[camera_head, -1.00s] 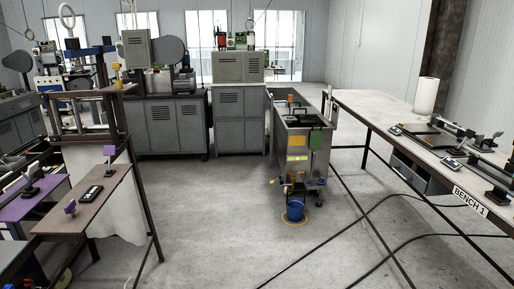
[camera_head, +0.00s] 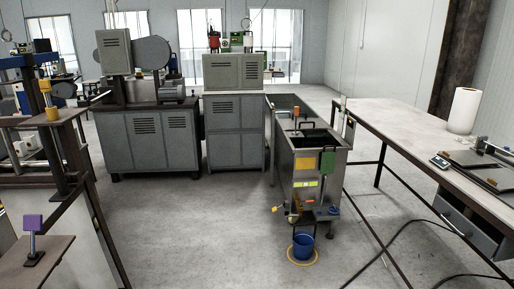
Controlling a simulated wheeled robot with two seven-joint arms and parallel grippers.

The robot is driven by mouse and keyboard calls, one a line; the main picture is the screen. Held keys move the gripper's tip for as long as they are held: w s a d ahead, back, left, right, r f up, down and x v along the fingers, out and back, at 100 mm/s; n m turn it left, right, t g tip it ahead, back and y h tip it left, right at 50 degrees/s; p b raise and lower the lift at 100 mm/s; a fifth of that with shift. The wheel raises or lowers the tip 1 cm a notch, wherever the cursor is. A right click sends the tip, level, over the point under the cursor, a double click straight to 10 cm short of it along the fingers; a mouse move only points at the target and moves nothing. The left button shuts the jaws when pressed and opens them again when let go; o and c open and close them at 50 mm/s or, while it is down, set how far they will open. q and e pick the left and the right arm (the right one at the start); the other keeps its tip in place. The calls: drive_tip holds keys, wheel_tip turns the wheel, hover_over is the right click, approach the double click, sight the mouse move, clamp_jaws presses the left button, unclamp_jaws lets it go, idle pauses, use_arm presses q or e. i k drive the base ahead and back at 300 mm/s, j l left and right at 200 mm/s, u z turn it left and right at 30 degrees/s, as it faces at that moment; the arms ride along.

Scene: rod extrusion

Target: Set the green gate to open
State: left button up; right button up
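A green plate (camera_head: 327,162), which looks like the green gate, is on the near end of the long metal tank (camera_head: 298,174), at the right side of its end wall. A dark upright piece rises just above the plate. Whether it is open or closed is too small to tell. Neither of my grippers is in view.
A blue bucket (camera_head: 303,246) stands on a yellow ring on the floor below the tank's end. A long bench (camera_head: 405,124) runs along the right. Grey cabinets (camera_head: 150,140) stand at the back left. Dark cables (camera_head: 400,240) cross the floor at right.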

sight(328, 158)
drive_tip(key=i+z, duration=0.1)
drive_tip(key=i, duration=0.6)
drive_tip(key=i+j+z, duration=0.1)
drive_tip(key=i, duration=0.6)
drive_tip(key=i+j+z, duration=0.1)
drive_tip(key=i+z, duration=0.35)
drive_tip(key=i, duration=1)
drive_tip(key=i+l+u, duration=0.2)
drive_tip(key=i, duration=0.35)
drive_tip(key=i+l+u, duration=0.2)
drive_tip(key=i, duration=0.3)
